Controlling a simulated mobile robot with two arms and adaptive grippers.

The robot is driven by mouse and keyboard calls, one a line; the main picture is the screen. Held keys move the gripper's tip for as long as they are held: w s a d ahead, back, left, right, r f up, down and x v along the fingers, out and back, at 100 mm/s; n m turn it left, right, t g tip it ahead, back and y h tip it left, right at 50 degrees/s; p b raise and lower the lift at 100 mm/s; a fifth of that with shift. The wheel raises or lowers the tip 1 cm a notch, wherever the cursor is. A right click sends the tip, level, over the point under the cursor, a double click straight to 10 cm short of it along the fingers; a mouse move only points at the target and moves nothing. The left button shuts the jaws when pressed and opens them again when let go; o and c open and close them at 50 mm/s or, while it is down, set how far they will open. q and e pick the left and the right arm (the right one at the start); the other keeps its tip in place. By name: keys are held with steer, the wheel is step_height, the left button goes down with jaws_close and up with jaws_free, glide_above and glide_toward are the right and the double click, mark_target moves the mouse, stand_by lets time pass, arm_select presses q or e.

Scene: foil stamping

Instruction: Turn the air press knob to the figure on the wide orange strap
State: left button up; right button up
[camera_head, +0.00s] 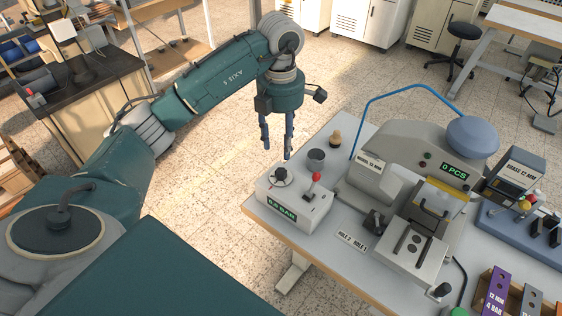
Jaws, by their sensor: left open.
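The air press box (300,212) is a pale grey unit at the table's left corner, with a green display whose first figure I cannot read surely; it ends in "BAR". A dark round knob (279,175) sits on its top left. My left gripper (277,145) points down, open and empty, above and behind the knob, apart from it in the picture. Purple and orange pieces lie at the bottom right; the purple strap (496,290) reads "12 MM 4 BAR". An orange piece (561,311) is cut by the frame edge, and I see no figure on it. My right gripper is not in view.
A red-tipped lever (316,177) and a dark round cup (316,158) are beside the knob. The stamping press (414,160), reading "0 PCS", stands to the right with a blue hose (405,87). The floor left of the table is clear.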

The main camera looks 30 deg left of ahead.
mark_target(281, 171)
arm_select(q)
step_height(281, 171, down, 10)
steer(key=p, duration=0.3)
steer(key=shift+s+d+f, duration=0.1)
steer(key=shift+f, duration=0.1)
